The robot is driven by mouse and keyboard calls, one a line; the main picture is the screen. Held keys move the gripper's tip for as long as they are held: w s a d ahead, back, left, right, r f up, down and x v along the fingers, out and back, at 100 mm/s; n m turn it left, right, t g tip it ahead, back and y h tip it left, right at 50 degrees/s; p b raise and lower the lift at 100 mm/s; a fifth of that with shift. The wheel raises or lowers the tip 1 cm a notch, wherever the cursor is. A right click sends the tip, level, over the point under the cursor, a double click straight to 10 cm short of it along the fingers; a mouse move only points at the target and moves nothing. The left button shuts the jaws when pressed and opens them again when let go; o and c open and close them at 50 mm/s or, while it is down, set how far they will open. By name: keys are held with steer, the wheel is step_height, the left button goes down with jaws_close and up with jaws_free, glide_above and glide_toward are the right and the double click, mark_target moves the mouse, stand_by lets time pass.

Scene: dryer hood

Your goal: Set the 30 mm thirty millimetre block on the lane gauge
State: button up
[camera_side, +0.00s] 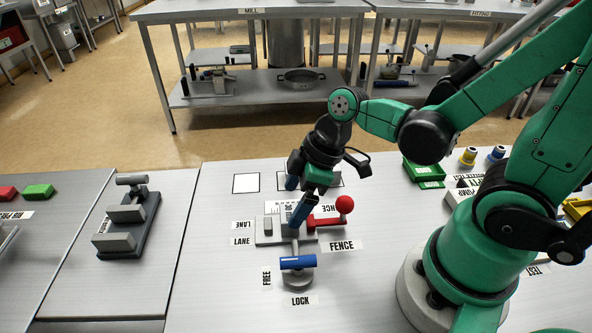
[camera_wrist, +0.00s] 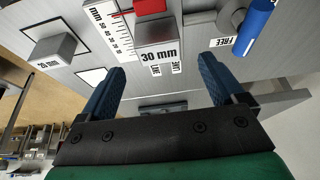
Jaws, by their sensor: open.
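The 30 mm block (camera_wrist: 158,48) is grey with a white label. In the wrist view it sits beside the white millimetre scale (camera_wrist: 107,30) of the lane gauge, below a red part. My gripper (camera_wrist: 162,72) is open, its blue fingers on either side of the block in the picture, with a gap to each. In the side view my gripper (camera_side: 292,203) is low over the grey lane gauge (camera_side: 268,238) and hides most of the block. The gauge has a red fence lever with a ball (camera_side: 344,204) and a blue lock handle (camera_side: 298,262).
A block labelled 20 mm (camera_wrist: 52,50) stands on a white square at left in the wrist view. An empty white square (camera_side: 246,183) lies behind the gauge. A grey fixture (camera_side: 128,220) stands to the left, and green trays (camera_side: 423,172) to the right.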

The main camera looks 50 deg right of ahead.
steer(key=w+d+r+m+t+h, duration=0.1)
steer(key=d+r+m+t+h, duration=0.2)
steer(key=r+m, duration=0.5)
steer(key=shift+d+m+t, duration=0.5)
steer(key=shift+d, duration=0.1)
